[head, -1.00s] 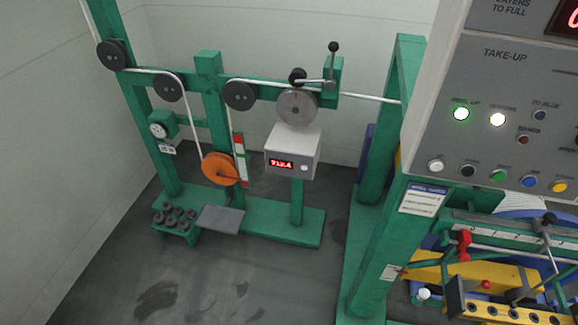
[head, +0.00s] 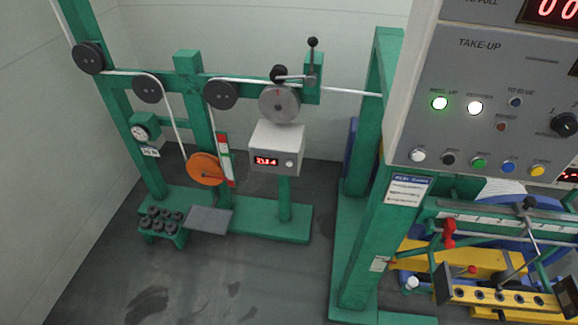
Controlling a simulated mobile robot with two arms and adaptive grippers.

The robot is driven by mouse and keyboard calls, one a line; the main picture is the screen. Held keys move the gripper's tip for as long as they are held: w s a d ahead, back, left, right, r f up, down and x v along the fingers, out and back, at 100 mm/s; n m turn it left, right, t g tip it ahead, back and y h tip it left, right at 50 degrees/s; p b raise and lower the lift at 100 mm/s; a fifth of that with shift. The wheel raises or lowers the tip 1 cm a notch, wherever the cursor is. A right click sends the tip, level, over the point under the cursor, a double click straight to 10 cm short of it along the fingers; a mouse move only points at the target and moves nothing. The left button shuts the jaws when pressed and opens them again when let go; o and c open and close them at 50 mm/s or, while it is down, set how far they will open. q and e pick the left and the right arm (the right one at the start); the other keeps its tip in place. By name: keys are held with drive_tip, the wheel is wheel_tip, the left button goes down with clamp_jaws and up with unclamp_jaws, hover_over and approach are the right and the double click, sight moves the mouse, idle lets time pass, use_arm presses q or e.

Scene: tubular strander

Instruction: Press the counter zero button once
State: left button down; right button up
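The counter (head: 277,148) is a pale grey box on a green post in the middle of the head view. Its front has a red lit display (head: 266,161), whose digits are too small to read surely. A small round white button (head: 290,163) sits at the right of the display. A grey measuring wheel (head: 279,103) stands just above the box, against the white line. Neither of my grippers shows in the head view, and nothing touches the button.
A grey take-up panel (head: 475,125) with lamps and several coloured buttons stands at the right, near me. A green frame (head: 365,240) rises below it. An orange pulley (head: 203,168) hangs left of the counter. The dark floor (head: 235,280) in front is clear.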

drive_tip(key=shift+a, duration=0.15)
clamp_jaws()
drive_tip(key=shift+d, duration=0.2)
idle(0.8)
